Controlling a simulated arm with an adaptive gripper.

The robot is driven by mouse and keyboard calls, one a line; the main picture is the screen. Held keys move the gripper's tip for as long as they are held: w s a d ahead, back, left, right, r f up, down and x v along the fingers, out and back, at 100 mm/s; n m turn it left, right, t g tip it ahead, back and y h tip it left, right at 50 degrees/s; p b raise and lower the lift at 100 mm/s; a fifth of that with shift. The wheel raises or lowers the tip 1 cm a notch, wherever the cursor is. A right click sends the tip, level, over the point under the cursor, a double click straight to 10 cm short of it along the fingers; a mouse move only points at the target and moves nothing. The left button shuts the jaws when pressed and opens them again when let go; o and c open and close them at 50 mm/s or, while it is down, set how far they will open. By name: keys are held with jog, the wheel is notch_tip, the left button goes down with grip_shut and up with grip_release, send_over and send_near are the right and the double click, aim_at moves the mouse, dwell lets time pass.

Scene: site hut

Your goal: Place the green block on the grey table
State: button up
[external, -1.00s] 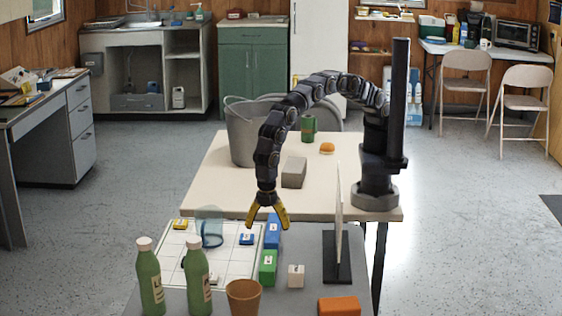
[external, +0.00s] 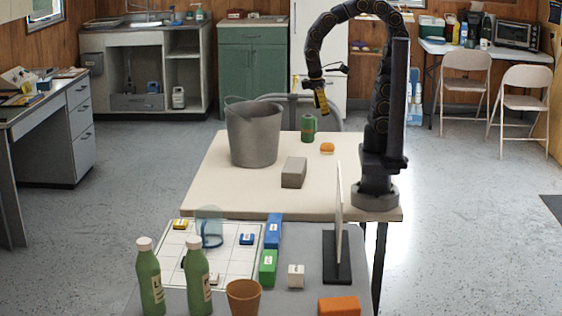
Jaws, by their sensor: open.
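The green block (external: 268,267) rests on the grey table (external: 307,252), just right of the white gridded board and against the near end of a blue block (external: 273,230). A small white label shows on its top. My gripper (external: 322,104) is raised high over the back of the cream table, well away from the green block. It points down, is open and holds nothing that I can see.
The grey table also carries two green bottles (external: 149,277), a brown cup (external: 243,297), a white block (external: 296,275), an orange block (external: 339,306) and an upright panel (external: 339,225). The cream table (external: 219,190) holds a grey bucket (external: 252,137), a grey block (external: 293,172) and a green can (external: 308,128).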

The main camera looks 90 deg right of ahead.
jog(key=s+d+m, duration=0.2)
jog(key=s+d, duration=0.1)
jog(key=s, duration=0.3)
jog(key=shift+s+r+m+t, duration=0.15)
jog(key=shift+s+m+t, duration=0.15)
jog(key=shift+m, duration=0.1)
